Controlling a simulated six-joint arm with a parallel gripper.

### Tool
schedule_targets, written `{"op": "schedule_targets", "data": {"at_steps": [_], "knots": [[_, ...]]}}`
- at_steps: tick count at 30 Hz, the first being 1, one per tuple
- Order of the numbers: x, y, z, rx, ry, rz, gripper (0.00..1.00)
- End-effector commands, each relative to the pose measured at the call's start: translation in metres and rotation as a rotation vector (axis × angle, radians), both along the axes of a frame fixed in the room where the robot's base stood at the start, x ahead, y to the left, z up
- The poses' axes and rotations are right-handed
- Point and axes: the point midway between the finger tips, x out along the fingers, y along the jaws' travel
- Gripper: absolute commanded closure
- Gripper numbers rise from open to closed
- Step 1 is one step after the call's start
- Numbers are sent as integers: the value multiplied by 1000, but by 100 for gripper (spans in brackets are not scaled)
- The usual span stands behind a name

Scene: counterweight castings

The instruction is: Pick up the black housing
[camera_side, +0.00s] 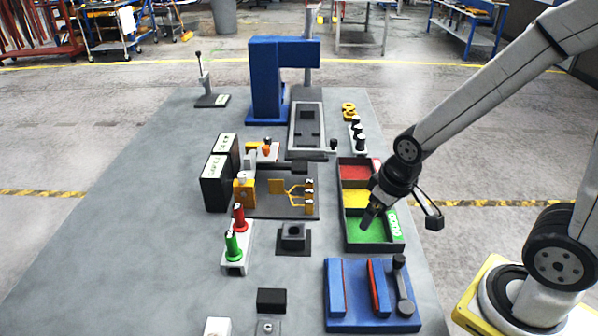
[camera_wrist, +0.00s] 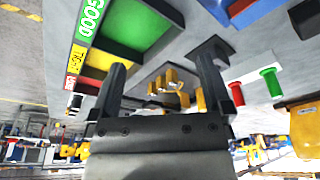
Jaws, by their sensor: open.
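A black block with a round opening (camera_side: 293,231), which looks like the black housing, sits on a dark square plate left of the three-colour tray. A plainer black block (camera_side: 271,300) lies nearer the camera, so I cannot be sure which is meant. My gripper (camera_side: 369,214) hangs above the tray's green compartment, to the right of the block with the opening and apart from it. In the wrist view my gripper (camera_wrist: 160,80) has its two fingers spread with nothing held between them. The dark plate (camera_wrist: 203,48) shows there beside the right finger, which partly hides that area.
The tray (camera_side: 343,222) has red, yellow and green compartments. A blue fixture (camera_side: 350,318) with a black lever stands in front of it. Red and green handles (camera_side: 234,245) stand left of the block, and a yellow-fitted fixture (camera_side: 265,205) is behind. The table's left side is clear.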

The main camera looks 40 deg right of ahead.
Motion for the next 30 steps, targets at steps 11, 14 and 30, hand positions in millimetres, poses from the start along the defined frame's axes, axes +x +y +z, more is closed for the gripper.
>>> {"op": "schedule_targets", "data": {"at_steps": [11, 14, 30], "knots": [[1, 0, 10, 0, -4, 0, 0], [1, 0, 20, 0, -5, 0, 0], [-7, 6, 42, 87, 56, -124, 0]]}}
